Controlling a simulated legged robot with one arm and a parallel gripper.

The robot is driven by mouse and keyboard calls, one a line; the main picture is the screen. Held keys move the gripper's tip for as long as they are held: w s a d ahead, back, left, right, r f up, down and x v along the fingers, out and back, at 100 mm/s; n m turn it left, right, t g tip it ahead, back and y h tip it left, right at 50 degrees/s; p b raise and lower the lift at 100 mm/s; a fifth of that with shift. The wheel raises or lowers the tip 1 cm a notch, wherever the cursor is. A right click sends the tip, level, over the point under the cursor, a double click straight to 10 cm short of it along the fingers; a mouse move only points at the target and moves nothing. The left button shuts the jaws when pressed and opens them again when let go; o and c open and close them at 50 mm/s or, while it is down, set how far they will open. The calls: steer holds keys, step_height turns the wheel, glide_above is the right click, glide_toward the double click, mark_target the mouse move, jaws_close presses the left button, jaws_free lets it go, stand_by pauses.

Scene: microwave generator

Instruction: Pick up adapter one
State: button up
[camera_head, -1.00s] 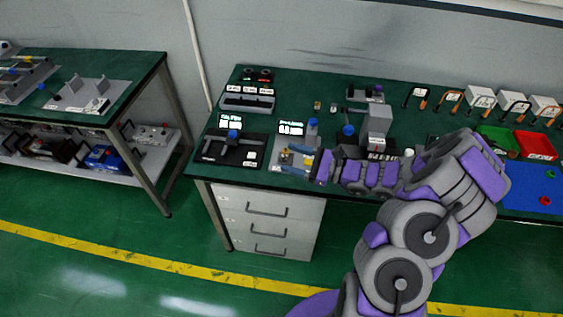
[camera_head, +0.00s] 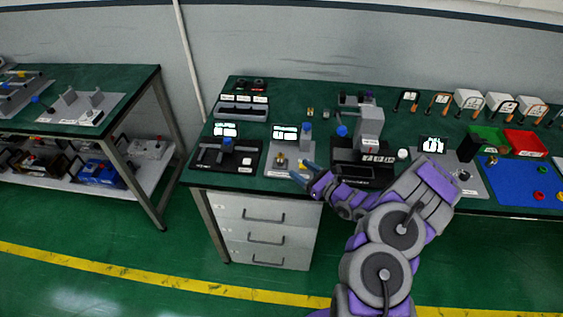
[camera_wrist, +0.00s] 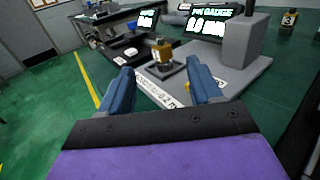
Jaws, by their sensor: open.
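A small brass-yellow block (camera_wrist: 162,52) stands upright on a grey plate (camera_wrist: 235,70) at the pin gauge station. It also shows small in the head view (camera_head: 281,159). It may be adapter one, but no label on it is readable. My gripper (camera_wrist: 159,68) is open and empty, its two blue fingers spread on either side of the block's line of view, short of the block. In the head view my gripper (camera_head: 299,171) is at the table's front edge, just right of and in front of the block.
A grey column with a blue top (camera_head: 305,135) stands behind the block. A black fixture (camera_head: 228,155) lies to the left. A dark machine with a grey block (camera_head: 369,125) stands to the right. A drawer cabinet (camera_head: 262,228) is below.

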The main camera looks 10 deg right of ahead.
mark_target(281, 156)
steer(key=x, duration=0.4)
steer(key=shift+a+b, duration=0.25)
steer(key=shift+b, duration=0.1)
steer(key=b+x, duration=0.1)
steer(key=x, duration=0.3)
steer(key=shift+w+d+b, duration=0.1)
steer(key=shift+w+b, duration=0.25)
steer(key=shift+b, duration=0.05)
steer(key=shift+w+r, duration=0.1)
steer(key=shift+w, duration=0.05)
steer(key=shift+a, duration=0.25)
steer(key=shift+c, duration=0.3)
steer(key=shift+d, duration=0.1)
steer(key=c, duration=1.1)
steer(key=shift+r, duration=0.1)
